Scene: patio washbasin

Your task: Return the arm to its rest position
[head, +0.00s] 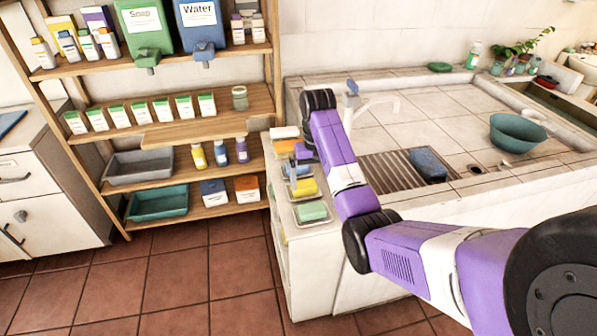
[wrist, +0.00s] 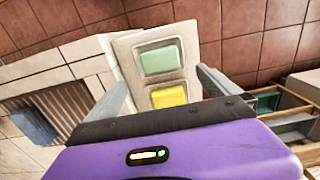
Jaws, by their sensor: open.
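My arm, purple and white, reaches from the lower right of the head view over the front left corner of the white tiled washbasin counter (head: 440,130). My gripper (head: 292,172) hangs at its end above the small trays by the counter's left edge. In the wrist view my gripper (wrist: 160,90) has its two grey fingers spread wide apart with nothing held between them. Beyond the fingers lie a green soap bar (wrist: 161,57) and a yellow sponge-like block (wrist: 169,96) in trays. The green bar also shows in the head view (head: 312,211), nearer than the yellow block (head: 304,187).
A wooden shelf (head: 200,139) with bottles, boxes and bins stands at left. A teal bowl (head: 517,133) stands on the counter at right. A faucet (head: 368,104) rises behind my arm. The tiled floor (head: 190,275) is clear.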

